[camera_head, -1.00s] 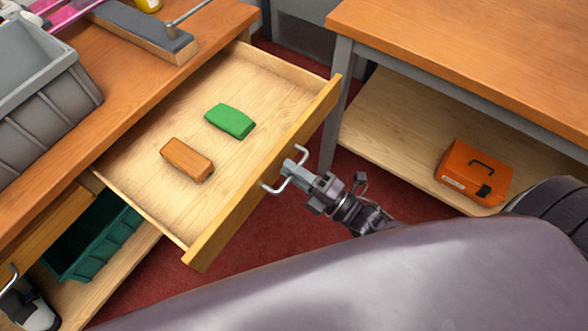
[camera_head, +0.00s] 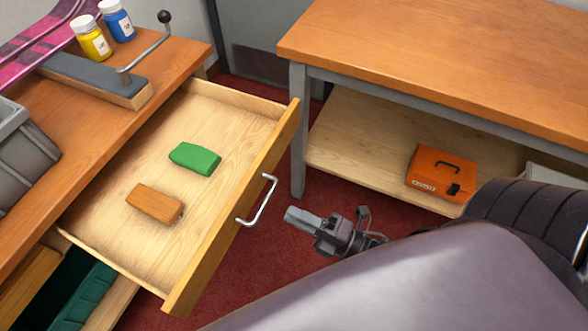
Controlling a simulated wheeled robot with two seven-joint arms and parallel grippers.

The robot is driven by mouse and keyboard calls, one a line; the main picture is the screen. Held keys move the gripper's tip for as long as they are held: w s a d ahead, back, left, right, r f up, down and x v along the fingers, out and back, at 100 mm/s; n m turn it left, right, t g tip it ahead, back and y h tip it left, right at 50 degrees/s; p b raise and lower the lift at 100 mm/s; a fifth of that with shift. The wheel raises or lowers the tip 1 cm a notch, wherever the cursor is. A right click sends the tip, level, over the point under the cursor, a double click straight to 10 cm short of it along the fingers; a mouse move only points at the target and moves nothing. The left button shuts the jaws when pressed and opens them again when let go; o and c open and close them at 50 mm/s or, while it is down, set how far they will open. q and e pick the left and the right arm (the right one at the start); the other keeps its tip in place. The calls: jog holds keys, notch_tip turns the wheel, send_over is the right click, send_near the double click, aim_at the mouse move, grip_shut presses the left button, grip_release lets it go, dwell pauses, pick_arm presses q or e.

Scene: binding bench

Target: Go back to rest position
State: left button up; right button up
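My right gripper (camera_head: 303,218) is in front of the open drawer, off to the right of its metal handle (camera_head: 258,200) and apart from it. Its fingers appear close together, with nothing seen between them. The wooden drawer (camera_head: 130,255) stands pulled out from the bench. A green block (camera_head: 195,158) and a brown block (camera_head: 155,204) lie in it. My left gripper is not in view.
An orange case (camera_head: 436,172) sits on the lower shelf of the right table (camera_head: 440,60). Yellow (camera_head: 92,40) and blue (camera_head: 117,22) jars and a grey bin (camera_head: 22,150) stand on the left bench. Red floor (camera_head: 255,262) lies open below the gripper.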

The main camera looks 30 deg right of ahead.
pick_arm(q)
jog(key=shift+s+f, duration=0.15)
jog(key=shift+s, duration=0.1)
